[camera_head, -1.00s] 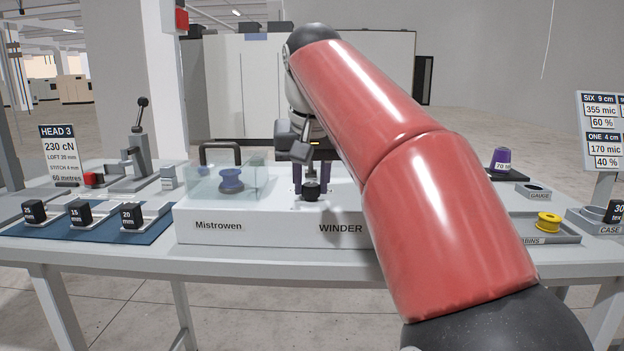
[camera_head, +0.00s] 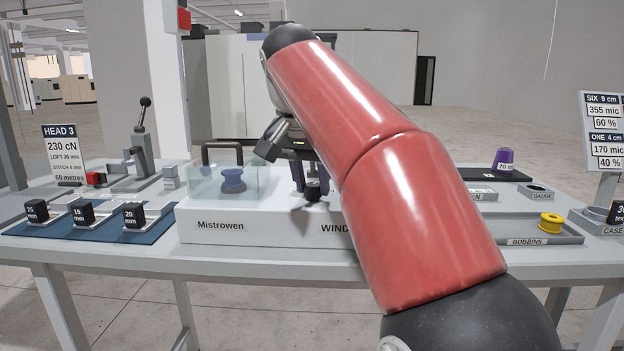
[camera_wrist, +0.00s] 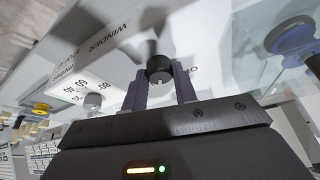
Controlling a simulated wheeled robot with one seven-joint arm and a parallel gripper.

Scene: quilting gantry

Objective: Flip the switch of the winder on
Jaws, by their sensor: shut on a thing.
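The winder is a long white box (camera_head: 262,232) at the middle of the table, with its name partly hidden by my arm. Its switch, a short lever with a round black knob (camera_wrist: 159,68), rises from the top; the knob also shows in the head view (camera_head: 313,191). My gripper (camera_wrist: 160,84) has its two purple fingers on either side of the knob and is shut on it. In the head view, my red arm hides part of the winder. The lettering beside the switch in the wrist view is too turned and small to read surely.
A clear cover with a blue bobbin (camera_head: 232,181) stands on the winder's left part. A grey dial (camera_wrist: 93,100) is near the switch. A yellow bobbin (camera_head: 550,222) lies in a tray at right. Black blocks (camera_head: 134,215) sit on a blue mat at left.

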